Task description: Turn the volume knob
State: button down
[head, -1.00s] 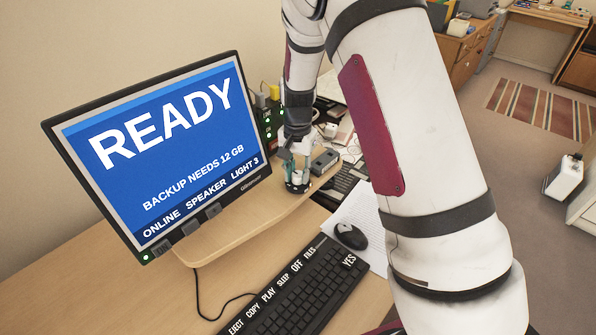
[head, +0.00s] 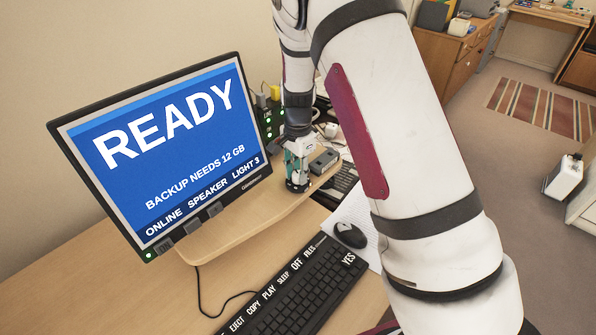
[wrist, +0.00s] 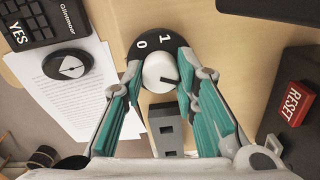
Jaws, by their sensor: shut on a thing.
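The volume knob (wrist: 160,75) is a white cylinder with a short dark pointer line at its right side in the wrist view. It sits on a black round base (wrist: 142,44) marked 0 and 1. In the head view the base (head: 298,187) stands on the wooden shelf right of the monitor. My gripper (wrist: 160,68) points down over it, with its teal fingers on both sides of the knob, shut on it. In the head view my gripper (head: 298,174) largely hides the knob.
The monitor (head: 160,150) reads READY, ONLINE, SPEAKER, LIGHT 3. A grey slotted box (wrist: 167,130) stands close to the knob. A red RESET button (wrist: 292,103), the mouse (head: 350,235) on paper and the keyboard (head: 300,295) are nearby. The wooden desk front (head: 110,290) is clear.

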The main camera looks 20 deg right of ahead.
aim_at(298, 174)
jog(key=c, duration=1.2)
grip_release()
jog(key=shift+c, duration=0.2)
notch_tip(298, 174, up, 12)
